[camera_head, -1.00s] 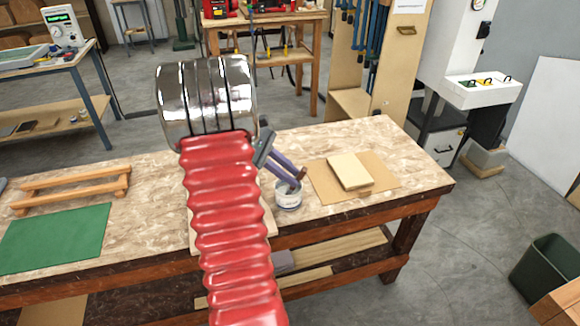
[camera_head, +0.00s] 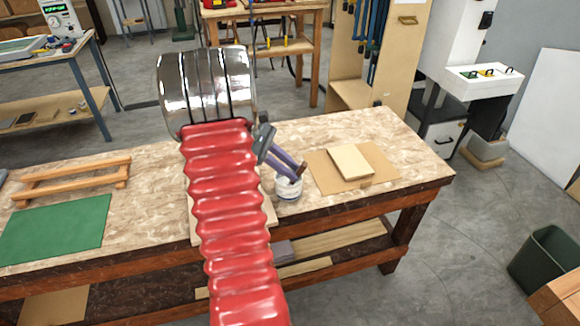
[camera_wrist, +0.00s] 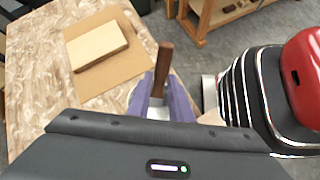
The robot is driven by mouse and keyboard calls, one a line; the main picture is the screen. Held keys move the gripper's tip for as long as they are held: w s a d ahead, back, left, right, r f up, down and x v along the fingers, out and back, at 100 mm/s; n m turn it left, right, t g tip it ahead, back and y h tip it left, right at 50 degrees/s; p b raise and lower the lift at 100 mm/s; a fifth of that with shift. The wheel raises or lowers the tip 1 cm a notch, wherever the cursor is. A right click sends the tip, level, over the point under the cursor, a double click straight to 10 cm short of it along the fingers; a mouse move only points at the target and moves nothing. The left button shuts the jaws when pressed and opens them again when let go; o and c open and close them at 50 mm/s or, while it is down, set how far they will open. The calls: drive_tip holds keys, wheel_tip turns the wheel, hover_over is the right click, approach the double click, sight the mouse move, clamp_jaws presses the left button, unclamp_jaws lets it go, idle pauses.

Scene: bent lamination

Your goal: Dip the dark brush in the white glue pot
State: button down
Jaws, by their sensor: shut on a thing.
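The white glue pot (camera_head: 289,187) stands on the workbench, just left of the tan board. My gripper (camera_head: 300,171) is over the pot's mouth, its purple fingers slanting down to the right. In the wrist view my gripper (camera_wrist: 161,98) is shut on the dark brush (camera_wrist: 165,66), whose brown handle sticks up between the fingers. In the head view only a small dark piece of the brush (camera_head: 299,169) shows at the fingertips. The bristles are hidden, and I cannot tell whether they are inside the pot.
A pale wood block (camera_head: 350,161) lies on a tan board (camera_head: 383,180) right of the pot. A green mat (camera_head: 55,233) and a wooden rack (camera_head: 70,182) are at the bench's left. A pale board (camera_head: 268,213) lies partly behind my arm. The bench's right end is clear.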

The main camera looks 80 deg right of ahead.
sight(290, 182)
idle(0.3)
wheel_tip(290, 182, up, 11)
idle(1.7)
drive_tip(key=shift+s, duration=0.1)
